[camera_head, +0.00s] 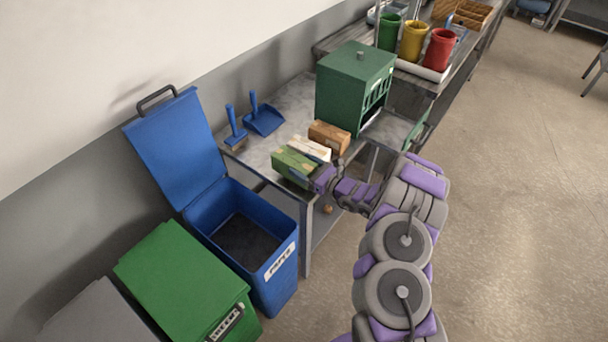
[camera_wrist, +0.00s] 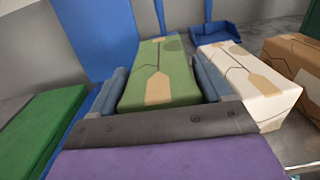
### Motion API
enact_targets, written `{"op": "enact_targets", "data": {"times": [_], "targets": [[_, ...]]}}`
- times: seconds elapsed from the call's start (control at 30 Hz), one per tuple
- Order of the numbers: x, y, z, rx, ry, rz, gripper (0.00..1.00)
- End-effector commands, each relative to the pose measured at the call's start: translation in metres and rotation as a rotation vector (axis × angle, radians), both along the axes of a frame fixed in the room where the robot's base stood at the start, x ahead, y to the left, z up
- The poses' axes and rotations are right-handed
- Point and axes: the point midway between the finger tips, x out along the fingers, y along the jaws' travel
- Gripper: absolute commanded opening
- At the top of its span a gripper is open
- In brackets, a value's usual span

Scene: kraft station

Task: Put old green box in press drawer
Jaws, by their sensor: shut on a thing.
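The old green box (camera_head: 294,165) sits at the near left end of the metal table. In the wrist view the green box (camera_wrist: 162,75), with tan patches and dark lines, lies between my two fingers. My gripper (camera_head: 313,179) is shut on it from the near side; in the wrist view the gripper (camera_wrist: 160,92) has one finger on each side of the box. The green press (camera_head: 355,85) stands on the table behind and to the right. Its drawer (camera_head: 419,134) appears to stick out at the press's right side, partly hidden by the press and my arm.
A white box (camera_head: 310,148) and a brown box (camera_head: 329,136) lie close to the right of the green box. A blue dustpan (camera_head: 264,118) and brush (camera_head: 235,130) lie behind. An open blue bin (camera_head: 284,262) stands left of the table.

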Motion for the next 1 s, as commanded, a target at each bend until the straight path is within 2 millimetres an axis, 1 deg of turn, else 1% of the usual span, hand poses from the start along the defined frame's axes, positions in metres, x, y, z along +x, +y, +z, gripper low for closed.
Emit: {"op": "enact_targets", "data": {"times": [0.03,0.1,0.2,0.27,0.47,0.6,0.63,0.83,1.0], "targets": [[-0.001,0.0,-0.009,-0.002,0.003,0.001,0.47],[-0.001,0.0,-0.021,-0.001,0.003,0.003,0.47],[-0.001,0.0,-0.033,0.001,-0.001,0.001,0.47],[-0.001,0.0,-0.035,0.001,-0.002,0.002,0.47],[-0.001,0.0,-0.034,0.0,-0.003,0.001,0.47],[-0.001,0.0,-0.038,0.0,-0.003,0.001,0.47],[-0.001,0.0,-0.037,0.0,-0.002,0.001,0.81],[-0.001,0.0,-0.037,0.0,-0.002,0.001,1.0],[-0.001,0.0,-0.037,0.0,-0.001,0.001,1.0]]}}
